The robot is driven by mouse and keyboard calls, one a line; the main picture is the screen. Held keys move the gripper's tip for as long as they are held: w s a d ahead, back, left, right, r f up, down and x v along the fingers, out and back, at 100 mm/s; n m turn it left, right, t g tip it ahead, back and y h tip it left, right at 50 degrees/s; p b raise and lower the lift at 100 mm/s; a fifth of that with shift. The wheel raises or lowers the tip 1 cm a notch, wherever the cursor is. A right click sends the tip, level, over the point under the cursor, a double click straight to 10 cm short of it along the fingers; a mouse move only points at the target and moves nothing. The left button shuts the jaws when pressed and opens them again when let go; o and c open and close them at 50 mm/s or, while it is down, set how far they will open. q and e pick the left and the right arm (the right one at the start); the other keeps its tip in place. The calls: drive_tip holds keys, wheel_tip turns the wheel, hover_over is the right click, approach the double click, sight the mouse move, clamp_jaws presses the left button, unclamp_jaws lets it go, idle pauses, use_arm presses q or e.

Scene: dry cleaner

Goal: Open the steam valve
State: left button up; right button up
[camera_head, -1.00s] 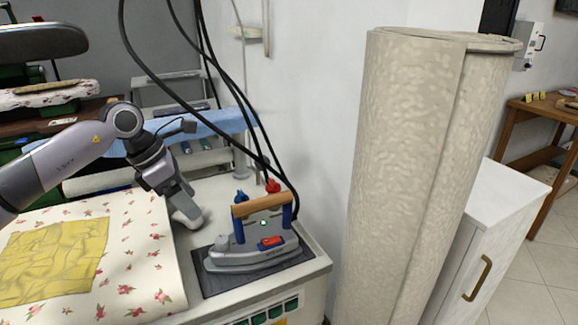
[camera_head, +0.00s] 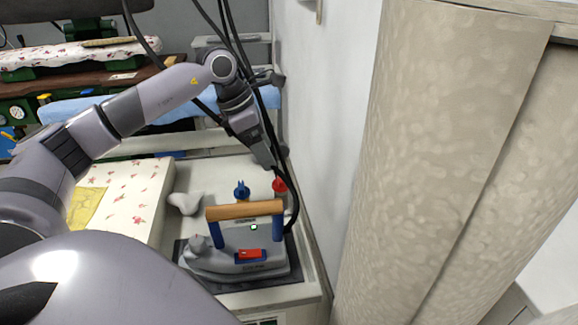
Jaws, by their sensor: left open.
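A small red valve knob (camera_head: 279,185) and a blue valve knob (camera_head: 242,190) stand on the worktop behind the iron. The picture does not show which one is the steam valve. My left gripper (camera_head: 275,168) points down just above and behind the red knob, with its jaws open. It holds nothing that I can see; whether its fingers touch the knob cannot be told. The iron (camera_head: 238,262), with a wooden handle and blue posts, rests on a dark mat in front of the knobs. My right gripper is out of view.
Black hoses hang down close to my left gripper and reach the iron. A floral padded board (camera_head: 128,200) with yellow cloth lies at left.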

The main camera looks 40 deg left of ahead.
sight(279, 177)
use_arm(q)
drive_tip(key=x, duration=0.6)
drive_tip(key=shift+d+f, duration=0.1)
drive_tip(key=shift+f, duration=0.3)
drive_tip(key=shift+c, duration=0.3)
drive_tip(key=shift+w, duration=0.1)
drive_tip(key=c, duration=1)
